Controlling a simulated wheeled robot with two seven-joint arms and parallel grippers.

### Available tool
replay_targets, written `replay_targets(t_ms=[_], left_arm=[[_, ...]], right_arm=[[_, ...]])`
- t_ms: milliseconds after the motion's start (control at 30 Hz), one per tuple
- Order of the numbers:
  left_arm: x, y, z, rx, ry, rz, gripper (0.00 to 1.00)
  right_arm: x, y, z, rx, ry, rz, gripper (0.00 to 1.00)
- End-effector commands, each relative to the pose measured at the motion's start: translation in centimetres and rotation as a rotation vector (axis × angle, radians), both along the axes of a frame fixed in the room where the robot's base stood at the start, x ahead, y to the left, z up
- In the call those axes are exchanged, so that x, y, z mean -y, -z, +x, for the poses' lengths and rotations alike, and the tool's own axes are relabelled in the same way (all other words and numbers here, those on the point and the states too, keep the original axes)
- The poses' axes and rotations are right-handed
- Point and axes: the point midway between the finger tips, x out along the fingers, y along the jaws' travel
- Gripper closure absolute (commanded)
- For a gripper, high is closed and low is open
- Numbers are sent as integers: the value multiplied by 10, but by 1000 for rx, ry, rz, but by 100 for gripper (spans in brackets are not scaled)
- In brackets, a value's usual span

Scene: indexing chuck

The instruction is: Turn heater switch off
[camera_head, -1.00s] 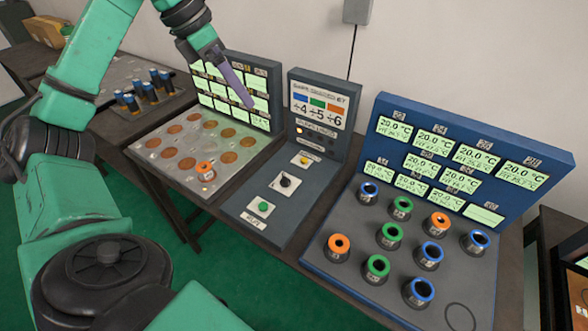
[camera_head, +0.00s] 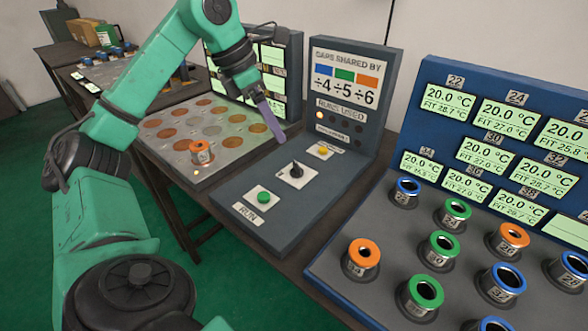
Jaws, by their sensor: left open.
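No label reading heater is legible. The middle control console (camera_head: 262,218) has a black rotary knob (camera_head: 296,171) on a white plate, a yellow button (camera_head: 323,150) behind it and a green button (camera_head: 264,197) marked RUN in front. My left gripper (camera_head: 272,122) reaches in from the upper left, its grey-purple finger pointing down at the console's back left, behind the knob and apart from it. It is open, though only one finger shows clearly, and nothing is seen in it. My right gripper is out of view.
Left is a plate of copper discs (camera_head: 187,128) with an orange-topped cylinder (camera_head: 201,152) on it. Right is a blue display panel (camera_head: 440,118) above several ringed cylinders, such as an orange one (camera_head: 362,254). An upright sign panel (camera_head: 348,85) stands behind the console.

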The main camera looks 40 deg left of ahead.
Motion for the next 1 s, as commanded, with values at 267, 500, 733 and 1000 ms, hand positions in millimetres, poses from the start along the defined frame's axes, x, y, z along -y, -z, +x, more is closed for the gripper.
replay_targets(t_ms=[267,500,733,1000], left_arm=[[14,73,24,-5,0,0,22],[21,108,39,-2,-1,1,22],[22,112,41,-1,-1,0,22],[22,111,41,-1,-1,0,100]], right_arm=[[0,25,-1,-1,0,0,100],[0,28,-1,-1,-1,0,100],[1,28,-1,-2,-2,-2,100],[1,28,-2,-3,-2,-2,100]])
